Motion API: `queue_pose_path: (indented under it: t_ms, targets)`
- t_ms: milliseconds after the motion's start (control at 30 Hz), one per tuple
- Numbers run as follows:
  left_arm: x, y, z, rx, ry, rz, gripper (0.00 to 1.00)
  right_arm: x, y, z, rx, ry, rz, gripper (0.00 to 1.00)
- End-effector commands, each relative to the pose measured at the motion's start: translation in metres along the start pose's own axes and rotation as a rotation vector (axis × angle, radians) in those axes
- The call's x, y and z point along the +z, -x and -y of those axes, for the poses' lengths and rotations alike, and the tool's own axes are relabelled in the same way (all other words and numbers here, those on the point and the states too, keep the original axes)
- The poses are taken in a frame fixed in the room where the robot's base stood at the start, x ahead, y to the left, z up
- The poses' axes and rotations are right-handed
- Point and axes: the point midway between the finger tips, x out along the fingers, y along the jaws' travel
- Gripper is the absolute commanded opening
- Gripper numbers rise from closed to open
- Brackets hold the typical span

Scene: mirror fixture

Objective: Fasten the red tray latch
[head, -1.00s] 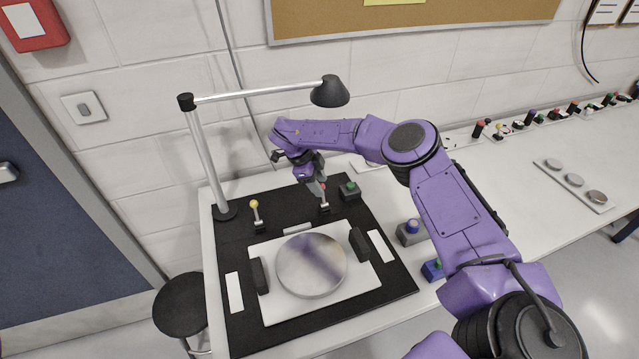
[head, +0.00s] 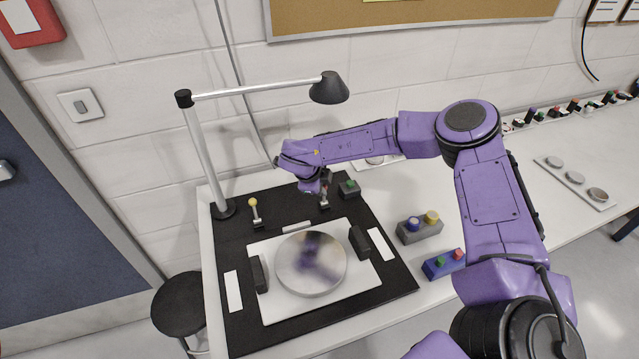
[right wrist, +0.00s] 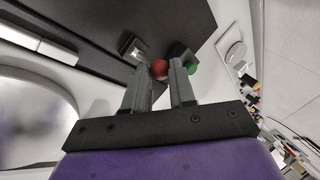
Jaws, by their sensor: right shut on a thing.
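The red tray latch (head: 324,204) is a small lever standing on the black board behind the tray. Its red knob (right wrist: 159,69) shows in the right wrist view between my fingertips. My right gripper (head: 325,181) is at the top of this lever, reaching in from the back right, and is shut on it. The fingers also show in the right wrist view (right wrist: 163,78). In the head view the hand covers most of the knob. The white tray (head: 274,310) holds a round mirror disc (head: 311,264) between two black blocks. My left gripper is not in view.
A yellow-knobbed lever (head: 254,212) stands at the board's back left. A green-button box (head: 349,189) sits just right of the red latch. A lamp (head: 329,90) arches over the board. Button boxes (head: 420,229) stand to the right on the white table.

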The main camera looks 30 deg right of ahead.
Motion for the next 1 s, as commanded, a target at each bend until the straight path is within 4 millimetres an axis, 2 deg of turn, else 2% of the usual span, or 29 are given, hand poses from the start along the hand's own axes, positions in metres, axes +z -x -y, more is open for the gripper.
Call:
queue_pose_path:
  t_ms: [600, 1000]
  targets:
    - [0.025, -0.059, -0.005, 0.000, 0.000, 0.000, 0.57, -0.020, -0.002, -0.038, -0.406, -0.198, 0.239, 0.00]
    - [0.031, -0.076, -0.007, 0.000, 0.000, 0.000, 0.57, -0.025, -0.002, -0.046, -0.510, -0.251, 0.298, 0.00]
